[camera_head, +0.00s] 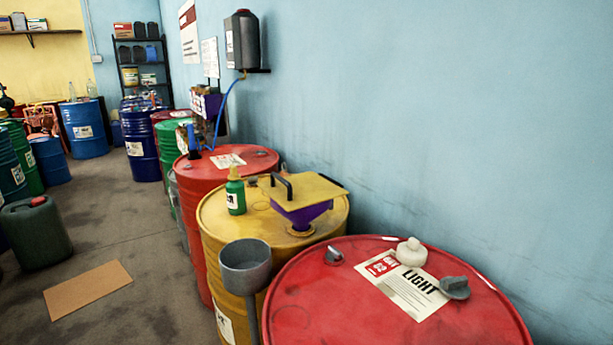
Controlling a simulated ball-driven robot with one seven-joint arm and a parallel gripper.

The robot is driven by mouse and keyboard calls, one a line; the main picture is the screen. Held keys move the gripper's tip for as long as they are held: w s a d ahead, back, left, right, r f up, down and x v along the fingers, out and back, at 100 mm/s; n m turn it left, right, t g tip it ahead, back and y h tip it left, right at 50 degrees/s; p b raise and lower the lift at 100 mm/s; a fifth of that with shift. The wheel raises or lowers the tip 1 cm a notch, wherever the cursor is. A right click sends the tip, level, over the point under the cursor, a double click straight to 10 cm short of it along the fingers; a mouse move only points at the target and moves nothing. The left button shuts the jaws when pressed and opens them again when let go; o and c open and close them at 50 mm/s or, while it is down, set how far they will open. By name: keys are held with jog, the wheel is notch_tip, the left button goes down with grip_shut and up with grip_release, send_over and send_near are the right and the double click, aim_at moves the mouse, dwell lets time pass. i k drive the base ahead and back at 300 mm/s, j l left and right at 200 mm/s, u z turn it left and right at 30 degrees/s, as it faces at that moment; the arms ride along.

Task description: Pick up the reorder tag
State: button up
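No thing is plainly readable as a reorder tag. A white sheet (412,292) marked "LIGHT" lies flat on top of the nearest red drum (330,305). A red patch with white lettering (382,267) is at its upper left corner; I cannot tell whether it is a separate tag or printed on the sheet. A white knobbed cap (411,252) stands at the sheet's upper edge, and a grey cap (455,287) covers part of its right side. My gripper is not in view.
A yellow drum (222,222) behind carries a green bottle (235,192) and a purple funnel (301,214) with a yellow lid. A grey funnel (245,264) rises before it. Another red drum (260,160) stands farther back. Cardboard (88,289) lies on the open floor at left.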

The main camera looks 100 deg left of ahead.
aim_at(284, 174)
jog(key=k+u, duration=0.1)
jog(key=u, duration=0.4)
jog(key=k+u, duration=0.1)
jog(key=u, duration=0.35)
jog(key=k+j+u, duration=0.1)
jog(key=u, duration=0.4)
jog(key=i+l+u, duration=0.1)
jog(key=u, duration=0.3)
jog(key=i+l+u, duration=0.15)
jog(key=u, duration=0.2)
jog(key=l+u, duration=0.2)
jog(key=u, duration=0.2)
jog(key=i+l+u, duration=0.15)
jog(key=u, duration=0.25)
jog(key=k+l, duration=0.05)
jog(key=l, duration=0.05)
